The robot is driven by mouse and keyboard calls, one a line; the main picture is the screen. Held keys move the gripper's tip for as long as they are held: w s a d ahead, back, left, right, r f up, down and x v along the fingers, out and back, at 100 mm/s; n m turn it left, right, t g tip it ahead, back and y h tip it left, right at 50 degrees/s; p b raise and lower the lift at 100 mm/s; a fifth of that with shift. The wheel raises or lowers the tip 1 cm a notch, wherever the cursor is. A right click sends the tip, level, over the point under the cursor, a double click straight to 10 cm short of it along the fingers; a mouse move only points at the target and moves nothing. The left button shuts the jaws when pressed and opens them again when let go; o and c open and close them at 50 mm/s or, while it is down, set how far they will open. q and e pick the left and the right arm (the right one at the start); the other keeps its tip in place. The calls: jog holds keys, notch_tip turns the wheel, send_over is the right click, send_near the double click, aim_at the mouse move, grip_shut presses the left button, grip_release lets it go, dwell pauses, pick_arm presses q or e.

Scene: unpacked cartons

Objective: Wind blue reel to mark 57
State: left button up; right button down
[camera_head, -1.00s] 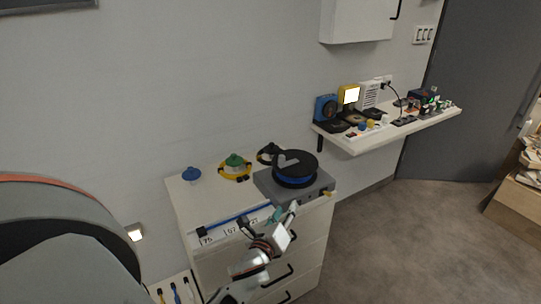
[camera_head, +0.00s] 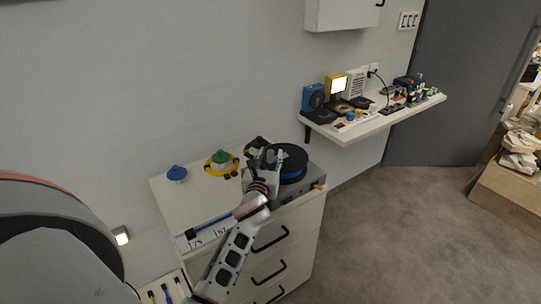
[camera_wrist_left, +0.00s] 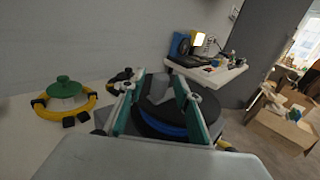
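The blue reel (camera_head: 295,161), a black-topped disc with a blue band, sits on a grey base box (camera_head: 308,182) at the right end of the white cabinet top. It also shows in the left wrist view (camera_wrist_left: 160,122), with a grey piece on its top. My left gripper (camera_head: 268,156) is open over the reel's left side. In the left wrist view its teal fingers (camera_wrist_left: 156,92) stand apart with the reel between and beyond them; contact cannot be told. A blue strip (camera_head: 212,224) runs along the cabinet's front, above labels reading 75 and 67. My arm hides its right part. My right gripper is not in view.
A blue-capped knob (camera_head: 177,173) and a green-capped piece with a yellow ring (camera_head: 220,160) stand on the cabinet's left and back. A wall shelf (camera_head: 370,126) with several small devices is at the right. Cartons (camera_head: 500,195) stand far right on the floor.

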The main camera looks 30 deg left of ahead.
pick_arm(q)
jog(key=shift+w+a, duration=0.25)
jog(key=shift+w, duration=0.2)
grip_shut()
